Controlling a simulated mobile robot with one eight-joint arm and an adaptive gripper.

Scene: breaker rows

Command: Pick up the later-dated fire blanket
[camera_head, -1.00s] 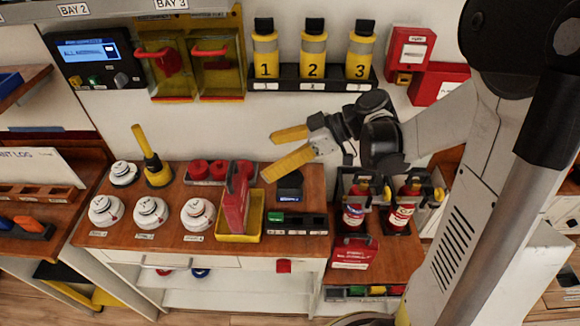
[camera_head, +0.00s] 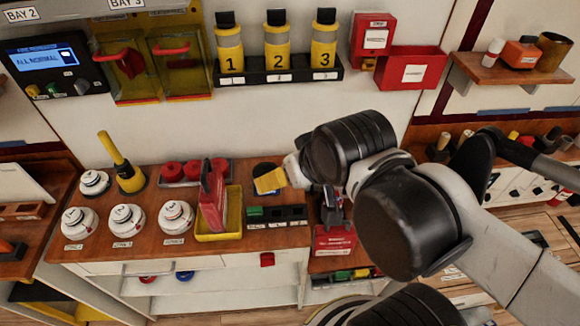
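Flat red packets (camera_head: 212,203), likely the fire blankets, stand upright in a yellow tray (camera_head: 231,225) on the wooden counter. They overlap, and no date on them can be read. My gripper (camera_head: 270,181) is just right of the tray in the picture, seemingly above the counter, with its yellow fingertips pointing left. It is apart from the packets, and nothing shows in it. The fingertips overlap in this view, so the gap between them is hidden.
White round detectors (camera_head: 125,219) and a yellow-handled tool (camera_head: 121,163) stand left of the tray. A dark switch block (camera_head: 277,215) lies right of it. Yellow bottles 1, 2 and 3 (camera_head: 277,48) sit on a wall shelf. My arm hides much of the right side.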

